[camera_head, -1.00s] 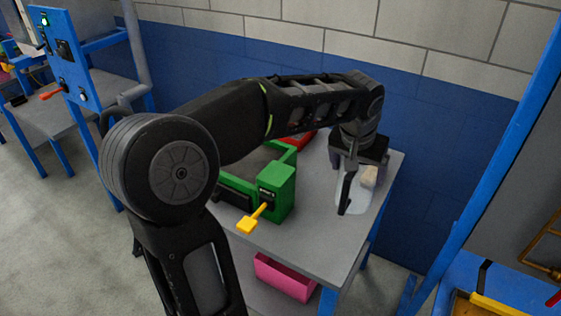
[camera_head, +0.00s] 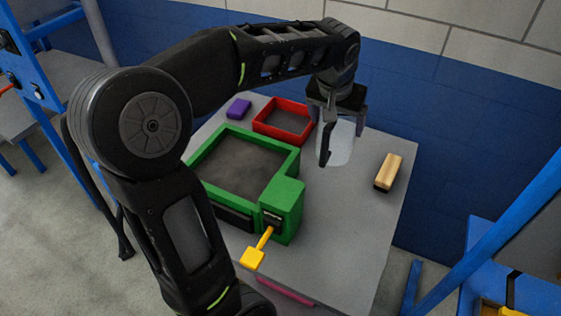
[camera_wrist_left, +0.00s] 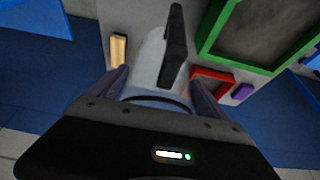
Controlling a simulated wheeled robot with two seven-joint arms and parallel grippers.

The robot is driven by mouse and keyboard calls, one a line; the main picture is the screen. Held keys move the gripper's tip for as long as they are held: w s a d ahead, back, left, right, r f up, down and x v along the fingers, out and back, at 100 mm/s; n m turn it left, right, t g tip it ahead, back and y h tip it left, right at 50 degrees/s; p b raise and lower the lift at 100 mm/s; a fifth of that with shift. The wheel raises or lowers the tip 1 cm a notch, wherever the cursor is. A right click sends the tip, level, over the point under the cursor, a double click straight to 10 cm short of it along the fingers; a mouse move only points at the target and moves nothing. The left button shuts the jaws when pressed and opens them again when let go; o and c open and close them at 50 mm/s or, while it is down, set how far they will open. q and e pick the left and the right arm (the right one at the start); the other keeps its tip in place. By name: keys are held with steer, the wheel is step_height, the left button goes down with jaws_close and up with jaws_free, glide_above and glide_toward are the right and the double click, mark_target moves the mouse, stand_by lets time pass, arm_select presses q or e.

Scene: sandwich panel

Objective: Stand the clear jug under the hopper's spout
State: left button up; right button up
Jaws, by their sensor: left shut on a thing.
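The clear jug (camera_head: 340,146), with a dark handle, is between the fingers of my left gripper (camera_head: 338,116) over the back right of the grey table. My left gripper is shut on it from above, and the jug looks upright and raised off the tabletop. In the left wrist view the jug (camera_wrist_left: 148,62) sits between the two fingers (camera_wrist_left: 158,92), its handle on the far side. My right gripper is not in view.
A green tray-like machine (camera_head: 291,192) with a yellow lever (camera_head: 254,257) fills the table's left. A red open tray (camera_head: 263,126), a purple block (camera_head: 239,108) and a wooden-backed brush or block (camera_head: 389,171) lie near. Blue frames (camera_head: 505,232) stand at both sides. The table's front right is clear.

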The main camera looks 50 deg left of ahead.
mark_target(333, 143)
arm_select(q)
step_height(333, 143, down, 7)
steer(key=b, duration=0.3)
steer(key=shift+a, duration=0.1)
step_height(333, 143, down, 6)
steer(key=shift+f+p, duration=0.15)
steer(key=shift+p, duration=0.15)
stand_by(0.3)
step_height(333, 143, down, 4)
steer(key=shift+r, duration=0.15)
stand_by(0.4)
